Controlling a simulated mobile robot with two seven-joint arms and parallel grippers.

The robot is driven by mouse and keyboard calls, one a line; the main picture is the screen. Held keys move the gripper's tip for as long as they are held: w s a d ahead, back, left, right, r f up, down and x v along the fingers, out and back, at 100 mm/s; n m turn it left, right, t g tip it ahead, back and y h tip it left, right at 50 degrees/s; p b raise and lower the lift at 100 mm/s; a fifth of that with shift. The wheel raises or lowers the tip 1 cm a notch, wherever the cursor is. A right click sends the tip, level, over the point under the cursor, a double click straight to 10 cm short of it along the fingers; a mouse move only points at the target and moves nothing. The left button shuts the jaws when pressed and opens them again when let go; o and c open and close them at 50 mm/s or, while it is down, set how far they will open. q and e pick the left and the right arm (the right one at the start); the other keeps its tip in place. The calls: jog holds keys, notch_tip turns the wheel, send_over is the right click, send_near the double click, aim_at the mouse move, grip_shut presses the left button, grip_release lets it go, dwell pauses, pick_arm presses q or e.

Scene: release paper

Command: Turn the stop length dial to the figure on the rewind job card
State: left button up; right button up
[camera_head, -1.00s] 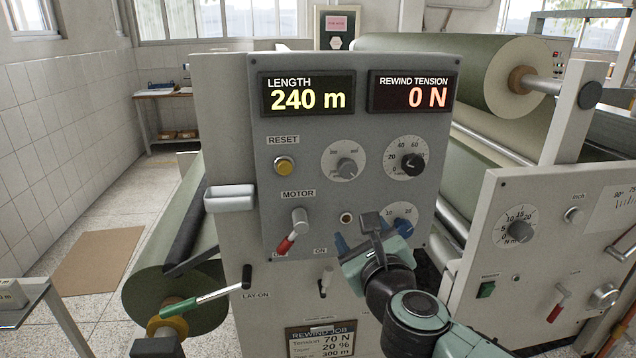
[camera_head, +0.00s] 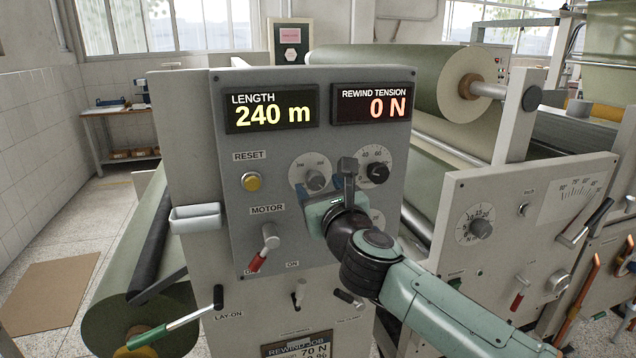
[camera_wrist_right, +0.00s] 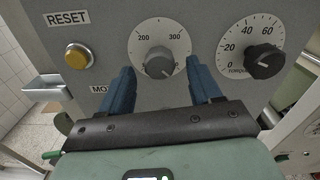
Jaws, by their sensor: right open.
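The stop length dial (camera_head: 315,179) has a grey knob on a round white scale, below the lit displays. In the right wrist view the dial (camera_wrist_right: 160,62) shows 200 and 300; I cannot read its pointer setting. My right gripper (camera_head: 326,207) is just below it in the head view. In the wrist view its blue fingers (camera_wrist_right: 160,72) are open, one on each side of the knob, with nothing held. The rewind job card (camera_head: 297,346) is cut off at the bottom of the head view; 70 N shows, and its lower lines are out of view.
The yellow reset button (camera_head: 251,182) and red-handled motor switch (camera_head: 265,248) are to the left. The length display (camera_head: 271,109) reads 240 m; rewind tension (camera_head: 372,104) reads 0 N.

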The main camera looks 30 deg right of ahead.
jog(key=shift+x, duration=1.05)
jog(key=c, duration=1)
jog(key=shift+c, duration=0.2)
